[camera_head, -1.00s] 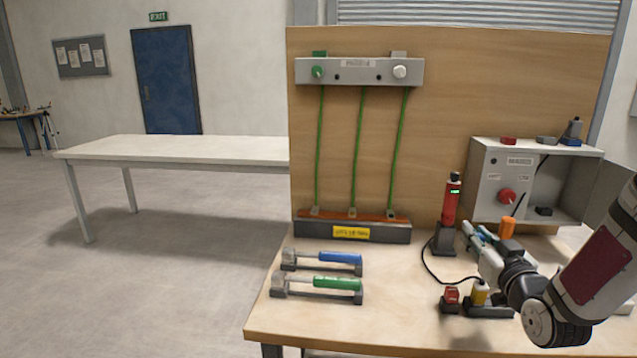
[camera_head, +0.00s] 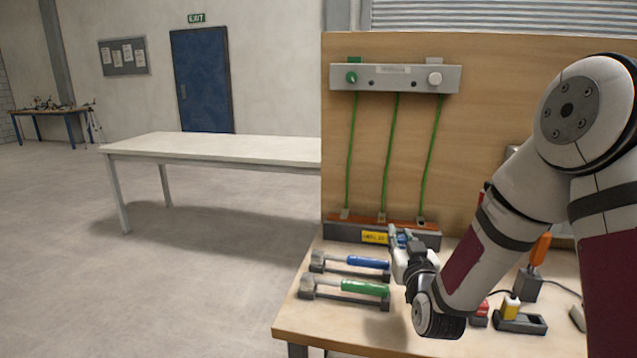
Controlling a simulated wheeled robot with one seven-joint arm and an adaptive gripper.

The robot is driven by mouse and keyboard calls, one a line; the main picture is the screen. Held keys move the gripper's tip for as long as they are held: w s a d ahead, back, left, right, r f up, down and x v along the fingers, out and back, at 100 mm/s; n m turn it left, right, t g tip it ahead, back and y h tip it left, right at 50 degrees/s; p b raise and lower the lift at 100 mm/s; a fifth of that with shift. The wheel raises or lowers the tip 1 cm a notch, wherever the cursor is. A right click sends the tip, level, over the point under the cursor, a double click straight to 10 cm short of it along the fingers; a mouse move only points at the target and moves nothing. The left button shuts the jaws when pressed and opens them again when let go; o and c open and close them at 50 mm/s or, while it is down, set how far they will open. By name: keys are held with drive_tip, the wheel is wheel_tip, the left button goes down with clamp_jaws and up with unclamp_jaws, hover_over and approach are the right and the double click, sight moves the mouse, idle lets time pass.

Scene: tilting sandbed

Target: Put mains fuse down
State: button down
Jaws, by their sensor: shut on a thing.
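My gripper (camera_head: 399,236) is at the front of the dark terminal bar (camera_head: 340,231), just right of its yellow label, with its wrist to the lower right. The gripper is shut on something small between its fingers. The held thing is mostly hidden by the fingers, and I cannot make out its shape or whether it touches the bar or bench. No mains fuse can be told apart clearly elsewhere in the head camera view.
A blue-handled tool (camera_head: 367,262) and a green-handled tool (camera_head: 364,287) lie left of my gripper. A yellow piece (camera_head: 511,306) and an orange handle (camera_head: 540,248) stand to the right. My arm hides most of the grey box. The white table (camera_head: 215,149) is bare.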

drive_tip(key=s+r+p, duration=0.4)
drive_tip(key=r+p, duration=0.3)
drive_tip(key=s+f, duration=0.2)
drive_tip(key=f, duration=0.2)
drive_tip(key=s+f, duration=0.2)
drive_tip(key=f, duration=0.2)
drive_tip(key=s+f, duration=0.2)
drive_tip(key=f, duration=0.3)
drive_tip(key=shift+s, duration=0.2)
drive_tip(key=shift+s+f, duration=0.2)
drive_tip(key=shift+s, duration=0.05)
